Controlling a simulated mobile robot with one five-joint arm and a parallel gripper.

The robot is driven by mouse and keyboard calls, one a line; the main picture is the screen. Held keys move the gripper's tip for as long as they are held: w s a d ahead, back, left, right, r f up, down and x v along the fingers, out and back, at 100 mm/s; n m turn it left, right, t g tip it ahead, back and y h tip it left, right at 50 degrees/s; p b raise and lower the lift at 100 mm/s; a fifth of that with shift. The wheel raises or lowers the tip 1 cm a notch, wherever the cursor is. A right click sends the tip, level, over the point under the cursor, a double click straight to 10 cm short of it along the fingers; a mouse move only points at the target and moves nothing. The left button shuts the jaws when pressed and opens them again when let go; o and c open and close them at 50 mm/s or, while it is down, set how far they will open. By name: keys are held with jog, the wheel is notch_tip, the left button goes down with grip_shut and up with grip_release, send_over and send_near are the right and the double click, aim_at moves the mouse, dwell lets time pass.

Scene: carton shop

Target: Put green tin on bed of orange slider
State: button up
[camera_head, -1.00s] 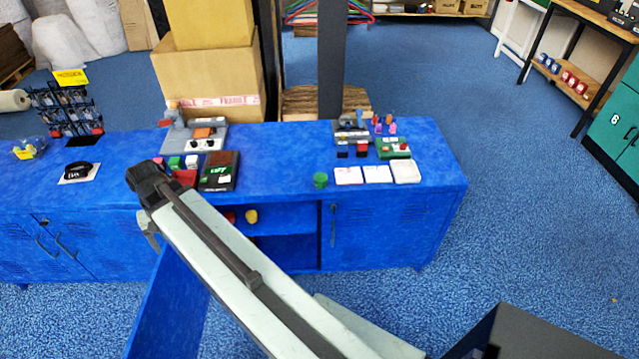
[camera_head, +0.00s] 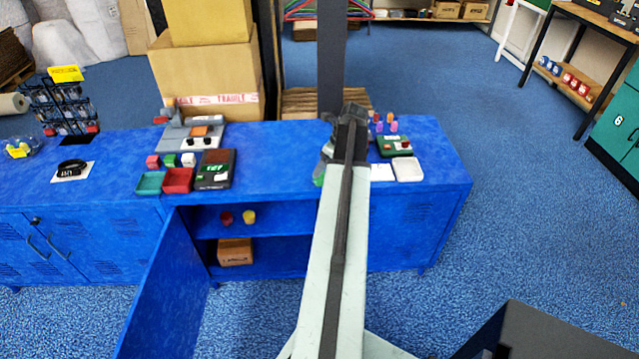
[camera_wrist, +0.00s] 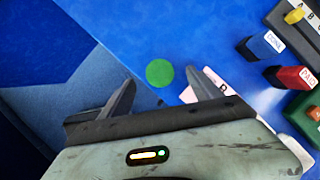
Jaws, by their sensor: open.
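The green tin (camera_wrist: 160,73) shows from above as a round green disc on the blue bench top in the wrist view. In the head view a sliver of the green tin (camera_head: 318,180) shows at the left edge of my arm; the rest is hidden. My gripper (camera_wrist: 160,79) is open, with its fingers on either side of the tin in the picture and nothing held. In the head view my gripper (camera_head: 348,112) is over the bench's right part. A grey device with an orange block (camera_head: 201,131) stands at the bench's left; I cannot tell surely that it is the orange slider.
Red tray (camera_head: 178,180), green tray (camera_head: 151,183) and a dark box (camera_head: 215,168) stand left. Blue (camera_wrist: 262,46) and red (camera_wrist: 291,78) stamps are near my gripper. A cabinet door (camera_head: 165,290) hangs open.

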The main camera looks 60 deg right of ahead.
jog(key=shift+b+x, duration=0.35)
jog(key=shift+x, duration=0.5)
jog(key=b+x, duration=0.5)
jog(key=shift+s+f, duration=0.25)
jog(key=shift+s, duration=0.05)
jog(key=shift+r, duration=0.15)
grip_shut()
jog(key=shift+r, duration=0.1)
jog(key=p+v, duration=0.4)
jog(key=shift+w+a, duration=0.1)
jog(key=shift+w, duration=0.15)
jog(key=s+r+p, duration=0.1)
jog(key=s, duration=1.4)
jog(key=shift+d, duration=0.2)
